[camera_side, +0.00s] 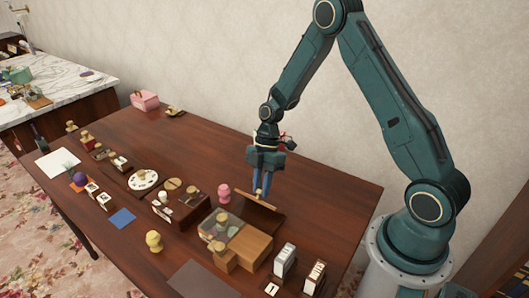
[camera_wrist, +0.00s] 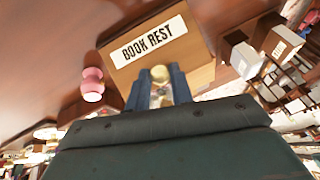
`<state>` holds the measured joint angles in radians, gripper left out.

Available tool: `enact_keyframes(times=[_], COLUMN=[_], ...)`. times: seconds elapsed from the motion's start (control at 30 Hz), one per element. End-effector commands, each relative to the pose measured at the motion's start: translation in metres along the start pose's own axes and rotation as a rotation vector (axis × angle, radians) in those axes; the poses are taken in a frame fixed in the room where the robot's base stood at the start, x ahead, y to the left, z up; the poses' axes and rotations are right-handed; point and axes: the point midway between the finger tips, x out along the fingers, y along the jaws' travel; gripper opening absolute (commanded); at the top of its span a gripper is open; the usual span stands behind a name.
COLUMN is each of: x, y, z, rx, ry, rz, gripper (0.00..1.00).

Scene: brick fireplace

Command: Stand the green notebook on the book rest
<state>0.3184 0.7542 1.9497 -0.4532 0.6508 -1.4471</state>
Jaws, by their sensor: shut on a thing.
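My gripper (camera_side: 262,193) points down over the right half of the wooden table. In the wrist view its blue fingers (camera_wrist: 159,92) are closed around a small round tan knob (camera_wrist: 160,73). The rest of the held thing is hidden by the fingers and wrist, so I cannot tell whether it is the notebook. The book rest (camera_wrist: 190,62) is a brown wooden surface with a white "BOOK REST" label, just beyond the fingertips. In the side view a tan bar above a dark brown panel (camera_side: 260,216) is directly below the fingers. I cannot make out a green notebook surface.
A pink figure (camera_side: 224,193) stands left of the gripper. A wooden box (camera_side: 250,243) and a clear-topped case (camera_side: 221,227) are in front. White boxes (camera_side: 285,260) stand at the front right. The table's back right (camera_side: 330,192) is clear.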

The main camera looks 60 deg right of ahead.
Motion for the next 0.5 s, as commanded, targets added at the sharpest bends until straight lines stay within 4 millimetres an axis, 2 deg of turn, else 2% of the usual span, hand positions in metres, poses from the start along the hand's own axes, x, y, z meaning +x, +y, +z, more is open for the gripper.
enact_keyframes(times=[0.27,0.5], x=[-0.001,-0.006], y=[0.001,0.003], z=[0.003,0.014], rx=[-0.002,-0.013], ry=[0.031,0.146], rz=[-0.008,-0.034], gripper=[0.0,0.0])
